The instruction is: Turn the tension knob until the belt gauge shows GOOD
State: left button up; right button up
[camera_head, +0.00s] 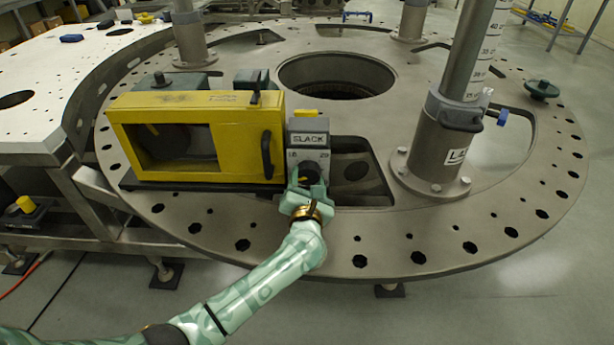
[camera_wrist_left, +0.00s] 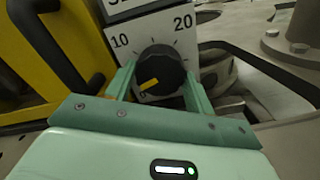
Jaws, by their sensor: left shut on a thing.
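The black tension knob (camera_wrist_left: 160,73) sits on a grey-white dial face marked 10 and 20, and its yellow pointer line points to the lower left. The belt gauge (camera_head: 309,139) above the dial reads SLACK in the head view. My left gripper (camera_head: 305,185) is at the dial, and its two fingers stand on either side of the knob, shut on it. In the head view the fingers partly cover the knob. The wrist view shows only the lower edge of the gauge. My right gripper is in neither view.
A yellow housing (camera_head: 228,112) with a dark window and black handle stands left of the dial. A grey post (camera_head: 440,145) rises from the round turret plate (camera_head: 400,240) on the right.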

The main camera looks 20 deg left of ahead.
pick_arm(q)
jog(key=shift+m+p, duration=0.9)
jog(key=shift+m, duration=0.6)
jog(key=shift+f, duration=0.1)
jog(key=o, duration=1)
jog(key=shift+c, duration=0.2)
jog(key=p+v, duration=0.2)
jog(key=v, duration=1.4)
jog(key=shift+s+d, duration=0.1)
jog(key=shift+s, duration=0.1)
